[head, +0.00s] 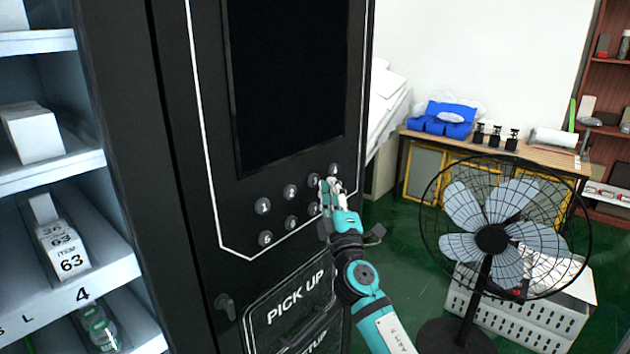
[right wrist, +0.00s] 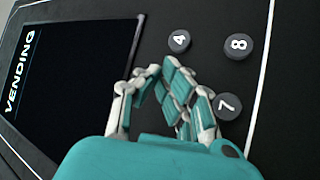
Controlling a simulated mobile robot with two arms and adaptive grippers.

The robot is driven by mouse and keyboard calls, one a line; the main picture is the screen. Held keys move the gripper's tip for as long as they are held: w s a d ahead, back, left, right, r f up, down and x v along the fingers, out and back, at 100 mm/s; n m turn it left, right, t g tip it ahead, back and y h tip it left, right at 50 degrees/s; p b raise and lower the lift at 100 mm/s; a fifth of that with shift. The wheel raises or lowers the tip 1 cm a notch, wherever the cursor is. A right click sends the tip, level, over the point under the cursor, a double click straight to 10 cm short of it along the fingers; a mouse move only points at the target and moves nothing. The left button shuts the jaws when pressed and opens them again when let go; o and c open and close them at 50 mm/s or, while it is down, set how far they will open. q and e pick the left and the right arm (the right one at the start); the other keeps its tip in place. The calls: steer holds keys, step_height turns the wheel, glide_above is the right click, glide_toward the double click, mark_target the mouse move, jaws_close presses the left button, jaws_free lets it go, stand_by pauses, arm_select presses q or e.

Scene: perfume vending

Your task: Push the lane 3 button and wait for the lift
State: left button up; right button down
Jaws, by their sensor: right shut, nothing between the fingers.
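The black vending machine (head: 205,130) has two rows of round numbered buttons under a dark screen (head: 288,75). The third button of the upper row (head: 313,180), in the lane 3 place, shows just left of my right gripper (head: 331,184). My right gripper is shut and empty, its fingertips at the right part of the button panel. In the right wrist view, the shut fingers (right wrist: 162,70) lie beside buttons 4 (right wrist: 179,41), 8 (right wrist: 239,46) and 7 (right wrist: 228,106); button 3 is hidden there. I cannot tell whether the fingertips touch a button. No lift is visible. My left gripper is out of view.
A PICK UP hatch (head: 290,312) is low on the machine. Lit shelves (head: 70,168) with boxes are at left. A black standing fan (head: 492,238) is at right, before a white crate (head: 520,315) and a wooden table (head: 546,158). Green floor lies between machine and fan.

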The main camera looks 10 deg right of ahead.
steer(key=s+d+p, duration=0.1)
steer(key=s, duration=0.1)
steer(key=s+d, duration=0.2)
steer(key=shift+p, duration=0.35)
stand_by(0.5)
